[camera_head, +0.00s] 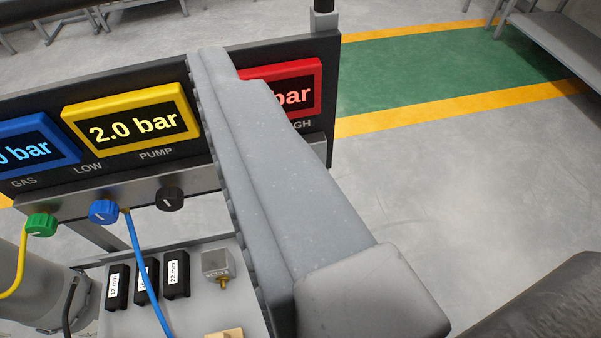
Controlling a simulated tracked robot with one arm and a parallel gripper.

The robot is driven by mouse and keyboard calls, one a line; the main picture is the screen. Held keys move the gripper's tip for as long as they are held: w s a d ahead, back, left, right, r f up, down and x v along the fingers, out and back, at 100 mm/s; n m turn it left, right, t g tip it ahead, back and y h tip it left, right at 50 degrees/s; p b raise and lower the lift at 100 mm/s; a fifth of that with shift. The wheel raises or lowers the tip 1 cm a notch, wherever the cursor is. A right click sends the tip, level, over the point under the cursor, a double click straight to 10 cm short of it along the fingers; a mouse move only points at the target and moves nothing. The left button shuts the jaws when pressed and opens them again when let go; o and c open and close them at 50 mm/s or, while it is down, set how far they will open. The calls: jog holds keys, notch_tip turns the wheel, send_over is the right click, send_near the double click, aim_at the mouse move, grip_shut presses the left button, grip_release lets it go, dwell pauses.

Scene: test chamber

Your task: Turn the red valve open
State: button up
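No red valve can be made out. The valve row under the gauge panel (48,92) shows a green knob (41,224), a blue knob (103,211) and a black knob (170,198). To the right of the black knob, a long grey part of my gripper (240,140) with a ridged left edge covers the row, so anything there is hidden. It also covers the left part of the red gauge (306,80), labelled "...GH". Only one finger-like piece shows, so I cannot tell how far the gripper is open or whether it touches anything.
A yellow gauge (130,112) reads 2.0 bar; a blue gauge (35,148) is cut off. Below, a grey tray (200,309) holds black labelled blocks (146,281) and a grey fitting (216,264). A blue hose (145,270) hangs in front. Open floor (460,190) lies right.

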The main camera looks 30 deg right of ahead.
jog(key=w+d+f+m+h+b, duration=0.1)
jog(key=d+f+b, duration=0.25)
jog(key=f, duration=0.75)
jog(key=w+d+f+m+t+h+b, duration=0.15)
jog(key=d+f, duration=0.25)
jog(key=f, duration=0.8)
jog(key=w+d+f+m+g+h+b, duration=0.1)
jog(key=w+d+f+m+b, duration=0.2)
jog(key=f, duration=0.8)
jog(key=w+d+n+b, duration=0.1)
jog(key=w+d, duration=0.3)
jog(key=w, duration=0.7)
jog(key=shift+w+d+f+b, duration=0.15)
jog(key=shift+w+d+b, duration=0.1)
jog(key=shift+b, duration=0.5)
jog(key=shift+n+t, duration=0.25)
